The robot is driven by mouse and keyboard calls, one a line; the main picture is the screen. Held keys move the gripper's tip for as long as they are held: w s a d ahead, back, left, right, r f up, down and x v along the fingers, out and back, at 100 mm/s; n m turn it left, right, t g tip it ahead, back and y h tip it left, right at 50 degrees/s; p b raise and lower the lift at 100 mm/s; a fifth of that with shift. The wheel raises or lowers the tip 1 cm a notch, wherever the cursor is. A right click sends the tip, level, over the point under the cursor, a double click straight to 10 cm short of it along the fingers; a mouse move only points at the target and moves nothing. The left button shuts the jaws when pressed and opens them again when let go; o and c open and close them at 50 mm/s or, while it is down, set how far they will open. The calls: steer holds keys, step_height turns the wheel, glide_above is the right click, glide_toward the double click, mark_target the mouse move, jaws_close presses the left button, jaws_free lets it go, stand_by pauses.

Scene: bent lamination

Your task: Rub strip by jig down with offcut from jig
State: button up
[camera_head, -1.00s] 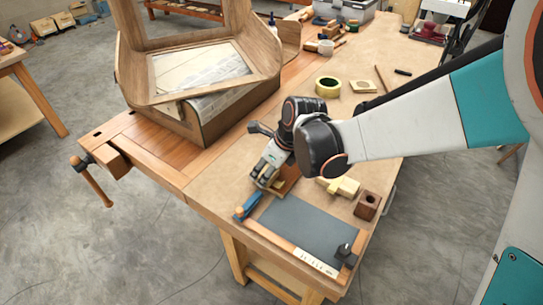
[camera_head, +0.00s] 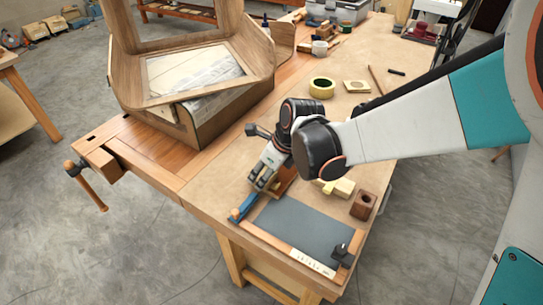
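A narrow wooden strip (camera_head: 268,238) lies along the front edge of a dark grey mat (camera_head: 310,228) at the bench's near corner. A pale marked piece (camera_head: 312,263) is at its right end, and a black clamp-like part (camera_head: 342,256) stands beside that. A blue tool or clamp (camera_head: 243,207) lies at the strip's left end. My gripper (camera_head: 260,183) points down just behind the blue piece, beside a brown wooden block (camera_head: 284,183). Its fingertips are small and partly hidden, so I cannot tell whether they hold an offcut. I cannot tell for sure which piece is the jig.
A pale yellow block (camera_head: 340,187) and a dark wooden block with a hole (camera_head: 363,205) sit right of my gripper. A tape roll (camera_head: 322,87) lies farther back. A large bent wooden frame (camera_head: 190,75) fills the bench's left side. A vise handle (camera_head: 88,185) projects at left.

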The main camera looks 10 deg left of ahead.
steer(key=shift+w+a, duration=0.15)
steer(key=shift+a, duration=0.25)
steer(key=shift+d, duration=0.2)
steer(key=shift+s+d, duration=0.3)
steer(key=shift+d, duration=0.3)
steer(key=shift+r+p, duration=2.2)
steer(key=shift+r, duration=0.85)
